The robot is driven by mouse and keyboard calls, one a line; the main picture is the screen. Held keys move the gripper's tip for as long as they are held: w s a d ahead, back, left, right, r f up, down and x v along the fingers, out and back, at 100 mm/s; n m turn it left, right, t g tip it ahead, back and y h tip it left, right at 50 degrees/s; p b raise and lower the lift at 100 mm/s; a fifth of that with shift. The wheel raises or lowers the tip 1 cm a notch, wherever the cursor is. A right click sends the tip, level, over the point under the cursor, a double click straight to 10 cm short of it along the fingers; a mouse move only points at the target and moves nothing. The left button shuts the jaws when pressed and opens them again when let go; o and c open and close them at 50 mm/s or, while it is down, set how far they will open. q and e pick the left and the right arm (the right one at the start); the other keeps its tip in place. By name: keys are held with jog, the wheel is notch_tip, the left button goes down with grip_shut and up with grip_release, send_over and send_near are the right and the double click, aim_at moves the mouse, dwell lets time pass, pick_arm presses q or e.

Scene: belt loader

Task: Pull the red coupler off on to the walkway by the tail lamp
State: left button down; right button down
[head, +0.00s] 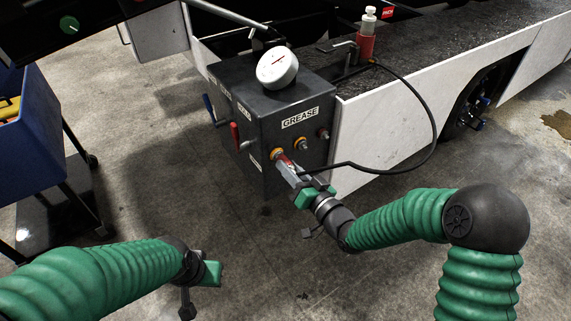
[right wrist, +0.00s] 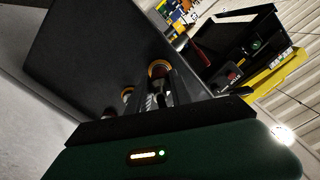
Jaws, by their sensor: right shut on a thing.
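The red coupler (head: 284,159) is at the leftmost of the front fittings, on an orange-ringed port (head: 277,153) of the dark GREASE box (head: 292,97). My right gripper (head: 288,170) is shut on the coupler, and its fingers hide most of it. A black hose runs from beside the gripper, loops right and goes up to the walkway (head: 450,45). In the right wrist view the gripper fingers (right wrist: 160,95) reach the orange-ringed port (right wrist: 158,69). My left gripper (head: 203,273) is low at the left, away from the box; its jaw opening is not clear. I cannot identify the tail lamp for certain.
A white gauge (head: 277,68) sits on top of the box. A red cylinder with a white top (head: 367,38) stands on the walkway. Blue (head: 208,105) and red (head: 235,136) levers stick out at the box's left. A blue bin (head: 30,150) stands at far left.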

jog(key=shift+s+d, duration=0.1)
jog(key=shift+d, duration=0.1)
dwell(0.5)
jog(key=shift+s+d, duration=0.2)
jog(key=shift+s, duration=0.05)
jog(key=shift+s+d, duration=0.1)
jog(key=shift+s, duration=0.05)
dwell(0.5)
jog(key=shift+p+v, duration=0.45)
jog(key=shift+v, duration=0.95)
